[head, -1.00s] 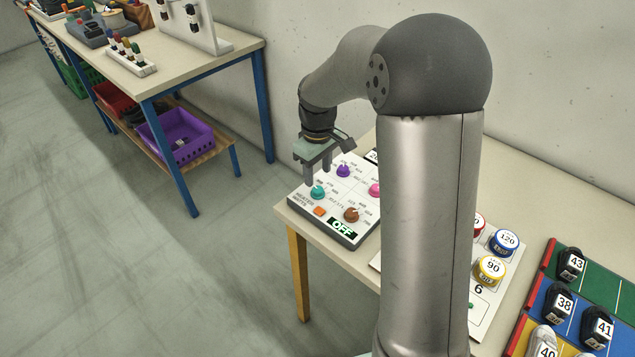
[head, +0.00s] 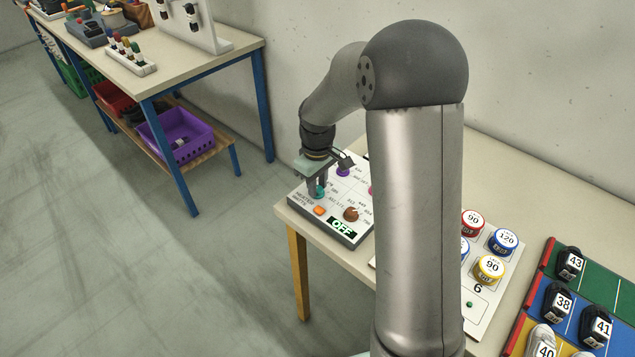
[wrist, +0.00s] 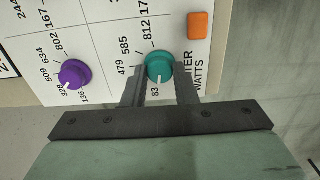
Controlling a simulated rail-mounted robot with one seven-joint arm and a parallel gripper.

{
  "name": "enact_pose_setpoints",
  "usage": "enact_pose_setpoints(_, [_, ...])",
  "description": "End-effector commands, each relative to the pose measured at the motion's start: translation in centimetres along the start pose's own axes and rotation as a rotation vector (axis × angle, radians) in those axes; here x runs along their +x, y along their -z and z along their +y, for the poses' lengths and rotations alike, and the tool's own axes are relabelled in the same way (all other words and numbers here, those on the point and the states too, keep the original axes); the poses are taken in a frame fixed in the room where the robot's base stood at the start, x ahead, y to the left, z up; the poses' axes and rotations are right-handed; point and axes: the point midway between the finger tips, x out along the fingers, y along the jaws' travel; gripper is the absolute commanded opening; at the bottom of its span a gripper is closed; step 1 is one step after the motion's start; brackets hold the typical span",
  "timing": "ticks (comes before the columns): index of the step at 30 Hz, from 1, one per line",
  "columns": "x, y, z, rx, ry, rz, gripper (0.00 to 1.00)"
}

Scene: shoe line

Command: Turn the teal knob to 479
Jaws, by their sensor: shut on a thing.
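The teal knob (wrist: 159,65) sits on a white control panel (head: 333,217). My gripper (wrist: 160,75) has one finger on each side of the knob and is shut on it. In the head view the gripper (head: 317,193) reaches down over the teal knob (head: 320,191), partly hiding it. In the wrist view the numbers 83, 479, 585 and 812 stand around the knob. Its pale pointer mark seems to face the 83; the 479 is on the left. The display (head: 342,227) reads OFF.
A purple knob (wrist: 75,73), a brown knob (head: 351,214) and an orange button (wrist: 198,25) are on the same panel. Labelled round tins (head: 489,269) and numbered shoes (head: 563,303) lie to the right. My arm hides part of the table.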

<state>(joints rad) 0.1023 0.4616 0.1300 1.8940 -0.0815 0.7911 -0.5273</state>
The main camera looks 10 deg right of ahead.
Motion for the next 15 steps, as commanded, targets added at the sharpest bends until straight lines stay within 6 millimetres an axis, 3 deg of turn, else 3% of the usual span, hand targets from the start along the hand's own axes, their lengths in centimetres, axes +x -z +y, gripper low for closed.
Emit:
enact_pose_setpoints(8, [0.00, 0.04, -0.02, 0.060, -0.001, 0.001, 0.03])
enact_pose_setpoints(15, [0.05, 0.08, -0.01, 0.224, -0.001, 0.002, 0.03])
